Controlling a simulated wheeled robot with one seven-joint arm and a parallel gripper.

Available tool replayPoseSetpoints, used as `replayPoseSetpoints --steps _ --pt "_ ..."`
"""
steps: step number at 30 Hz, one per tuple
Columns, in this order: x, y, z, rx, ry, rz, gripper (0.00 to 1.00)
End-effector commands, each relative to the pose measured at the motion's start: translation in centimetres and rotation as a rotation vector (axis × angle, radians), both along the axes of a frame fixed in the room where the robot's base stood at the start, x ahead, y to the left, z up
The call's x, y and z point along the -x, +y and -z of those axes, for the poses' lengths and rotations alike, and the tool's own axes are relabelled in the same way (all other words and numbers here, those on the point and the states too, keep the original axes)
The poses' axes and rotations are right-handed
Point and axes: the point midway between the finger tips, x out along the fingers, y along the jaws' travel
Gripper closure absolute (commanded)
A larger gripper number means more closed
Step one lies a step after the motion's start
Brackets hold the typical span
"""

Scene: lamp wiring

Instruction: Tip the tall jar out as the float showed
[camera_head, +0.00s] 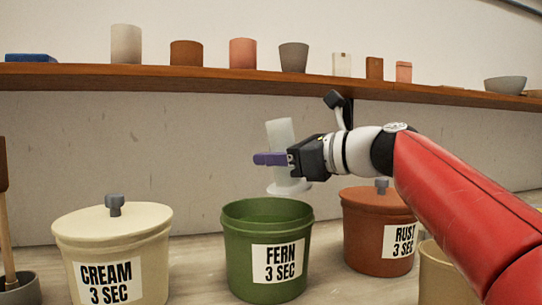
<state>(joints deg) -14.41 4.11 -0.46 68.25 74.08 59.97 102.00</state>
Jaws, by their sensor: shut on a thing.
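My gripper (273,159), with purple fingers, is shut around the middle of a tall pale jar (280,132) with a wide round foot or rim (289,188) at its lower end. The jar is near upright, leaning slightly, its top toward the left. It hangs above the open green bucket (238,258) labelled FERN 3 SEC, apart from its rim. The inside of the jar is hidden, and I see nothing pouring. I can make out no float.
A lidded cream bucket (150,265) stands at left and a lidded rust bucket (365,235) at right. A tan bucket (430,270) is partly behind my red arm. A wooden shelf (210,82) with several pots runs above.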

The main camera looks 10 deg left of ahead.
Motion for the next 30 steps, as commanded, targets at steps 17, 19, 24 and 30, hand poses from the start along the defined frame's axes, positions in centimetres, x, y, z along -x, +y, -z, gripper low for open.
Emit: replayPoseSetpoints --steps 17,19,24,30 --pt "-2.2 -1.8 1.1 0.471 -0.558 -0.001 0.91" --pt "-2.3 -2.0 1.5 0.529 -0.627 0.0 0.91" --pt "-2.5 -2.1 2.4 0.608 -0.721 0.001 0.91" --pt "-2.4 -2.1 3.5 0.749 -0.886 0.0 0.91"
